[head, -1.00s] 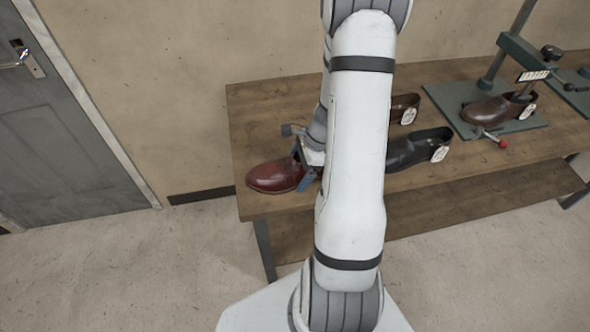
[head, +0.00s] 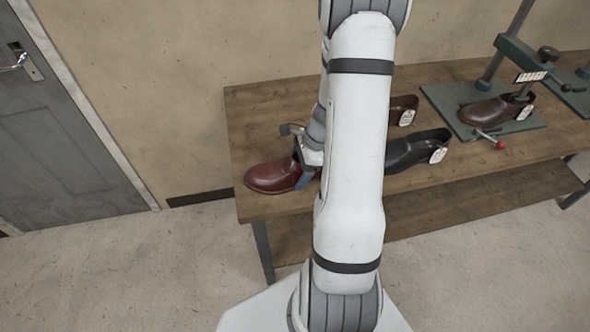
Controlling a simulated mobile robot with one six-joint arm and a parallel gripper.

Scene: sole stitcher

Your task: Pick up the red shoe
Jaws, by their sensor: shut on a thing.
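The red shoe (head: 272,177) is at the left end of the wooden table, its toe pointing left. Its rear part is hidden behind my gripper and arm. My gripper (head: 304,178) is at the shoe's middle and is shut on it. I cannot tell whether the sole is touching the table or slightly above it.
A black shoe (head: 416,150) with a white tag and a brown shoe (head: 403,106), partly hidden by my arm, are on the table (head: 262,108). Farther right, a brown shoe (head: 485,110) sits in a green stitcher (head: 455,97) with a red-knobbed lever. A grey door (head: 60,130) is at left.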

